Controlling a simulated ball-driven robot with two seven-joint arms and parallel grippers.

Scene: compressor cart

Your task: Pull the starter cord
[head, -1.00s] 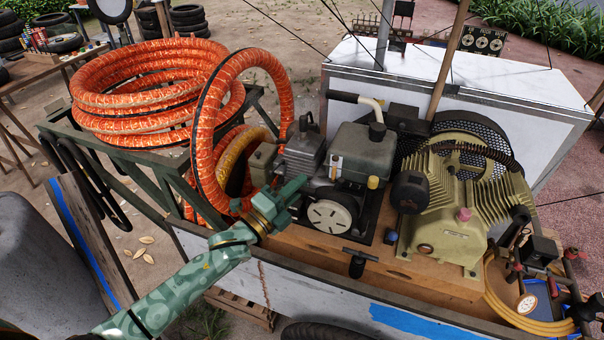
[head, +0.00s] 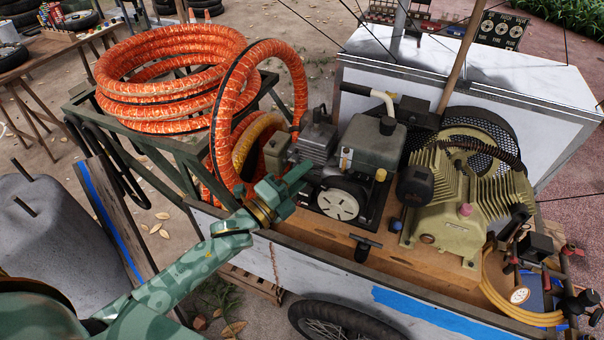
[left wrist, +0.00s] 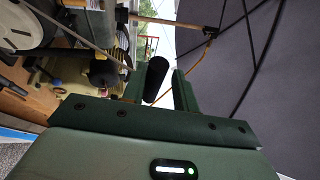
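The small engine (head: 366,146) sits on the cart's wooden deck, its round pale starter cover (head: 338,204) facing the near side. My left gripper (head: 290,180) is just left of that cover in the head view. In the left wrist view, a black cylindrical starter handle (left wrist: 156,78) lies between the fingers of my left gripper (left wrist: 160,88), which appear closed on it, the handle slightly tilted. A thin straight cord (left wrist: 80,38) runs from near the starter cover (left wrist: 25,25) toward the handle. In the head view the handle is hidden by the fingers. My right gripper is not in view.
An orange hose coil (head: 170,75) rests on a rack at left, with a loop close behind my left gripper. A ribbed compressor (head: 455,205) stands right of the engine. A T-shaped handle (head: 362,248) stands at the cart's near edge.

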